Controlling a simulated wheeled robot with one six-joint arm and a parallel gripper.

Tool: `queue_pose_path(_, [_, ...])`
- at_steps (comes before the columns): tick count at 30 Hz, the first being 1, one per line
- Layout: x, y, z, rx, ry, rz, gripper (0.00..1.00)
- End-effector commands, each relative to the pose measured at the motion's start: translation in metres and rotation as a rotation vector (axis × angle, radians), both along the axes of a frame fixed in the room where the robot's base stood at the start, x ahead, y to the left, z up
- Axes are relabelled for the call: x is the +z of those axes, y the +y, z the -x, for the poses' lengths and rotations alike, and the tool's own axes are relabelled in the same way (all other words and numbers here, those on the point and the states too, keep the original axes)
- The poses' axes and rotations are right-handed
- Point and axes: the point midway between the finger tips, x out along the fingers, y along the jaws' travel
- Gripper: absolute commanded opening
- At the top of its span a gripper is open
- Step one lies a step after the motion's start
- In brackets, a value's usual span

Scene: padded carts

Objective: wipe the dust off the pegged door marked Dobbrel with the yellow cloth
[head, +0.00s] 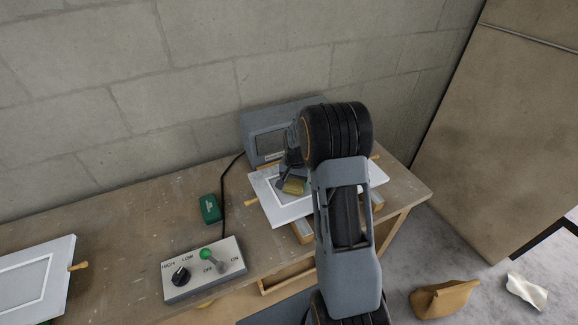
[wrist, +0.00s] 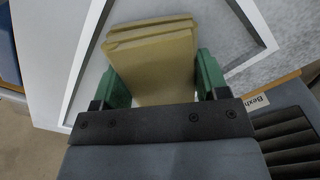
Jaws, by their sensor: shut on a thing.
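A white panelled door (head: 283,209) with wooden pegs lies on supports on the bench; I can read no name on it. It fills much of the wrist view (wrist: 85,45), with grey speckled dust (wrist: 275,75) on its right part. A folded yellow cloth (head: 294,186) is in my gripper (head: 290,181), over the door's panel. In the wrist view the cloth (wrist: 155,62) sits between the green fingers of my gripper (wrist: 160,78), which is shut on it. I cannot tell whether the cloth touches the door. My arm hides the door's middle right.
A second white pegged door (head: 35,282) lies at the left. A grey box (head: 262,124) stands behind; its label (wrist: 255,101) begins "Bexh". A switch panel (head: 204,270) and green box (head: 210,209) are on the bench (head: 130,230). A brown bag (head: 442,299) lies on the floor.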

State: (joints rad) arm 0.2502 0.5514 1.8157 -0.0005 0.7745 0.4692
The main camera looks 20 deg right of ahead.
Motion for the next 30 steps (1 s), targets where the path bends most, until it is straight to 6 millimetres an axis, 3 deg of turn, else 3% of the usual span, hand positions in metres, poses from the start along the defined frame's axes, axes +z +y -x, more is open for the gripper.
queue_pose_path(7, [0.0,0.013,0.002,-0.014,0.001,0.0,0.42])
queue_pose_path(22, [0.0,-0.021,-0.002,0.011,0.001,0.0,0.42])
queue_pose_path(26, [0.023,-0.02,-0.003,0.016,-0.004,0.001,0.42])
queue_pose_path(30, [0.034,-0.019,-0.002,0.017,0.0,0.0,0.42])
